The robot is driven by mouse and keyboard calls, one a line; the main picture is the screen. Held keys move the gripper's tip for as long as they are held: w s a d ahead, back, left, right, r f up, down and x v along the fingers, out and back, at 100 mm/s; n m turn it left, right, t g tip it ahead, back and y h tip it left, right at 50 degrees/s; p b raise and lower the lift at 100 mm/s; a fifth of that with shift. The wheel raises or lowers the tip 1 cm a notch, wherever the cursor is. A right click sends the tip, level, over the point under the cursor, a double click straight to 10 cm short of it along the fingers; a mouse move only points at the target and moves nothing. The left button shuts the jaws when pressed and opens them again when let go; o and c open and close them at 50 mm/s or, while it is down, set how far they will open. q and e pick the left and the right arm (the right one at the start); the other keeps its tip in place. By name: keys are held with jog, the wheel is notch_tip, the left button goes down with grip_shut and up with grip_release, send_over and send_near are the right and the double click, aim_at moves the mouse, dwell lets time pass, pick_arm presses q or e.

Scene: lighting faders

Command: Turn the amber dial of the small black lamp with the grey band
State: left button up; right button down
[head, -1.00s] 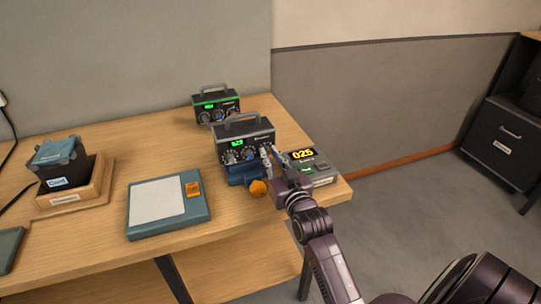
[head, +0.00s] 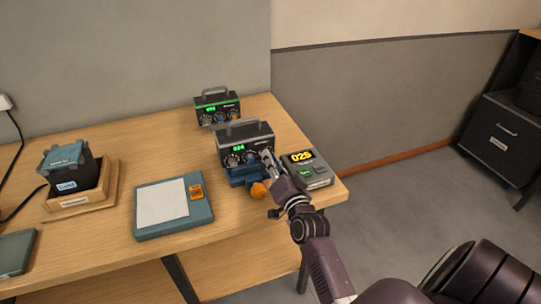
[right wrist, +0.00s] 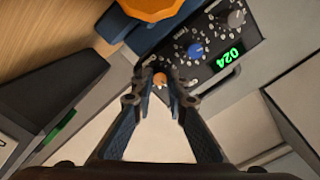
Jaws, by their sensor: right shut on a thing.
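The small black lamp with the grey band (head: 247,144) stands near the right end of the table, with a green display and a row of dials on its front. In the right wrist view its display (right wrist: 230,57) reads 024. The amber dial (right wrist: 160,79) is between the fingertips of my right gripper (right wrist: 159,85), which is shut on it. In the head view the right gripper (head: 268,158) meets the right end of the lamp's front and hides the dial. My left gripper is not in view.
A similar box with a green band (head: 217,107) stands behind. A grey device with an amber display (head: 306,168) is close on the right. A blue block with an orange knob (head: 258,190) sits in front. A blue-framed pad (head: 172,206) lies left.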

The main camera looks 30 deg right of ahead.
jog(key=shift+m+p, duration=0.45)
jog(key=shift+m, duration=0.95)
jog(key=c, duration=1.9)
grip_release()
jog(key=shift+d, duration=0.1)
jog(key=shift+s, duration=0.1)
jog(key=v, duration=1.2)
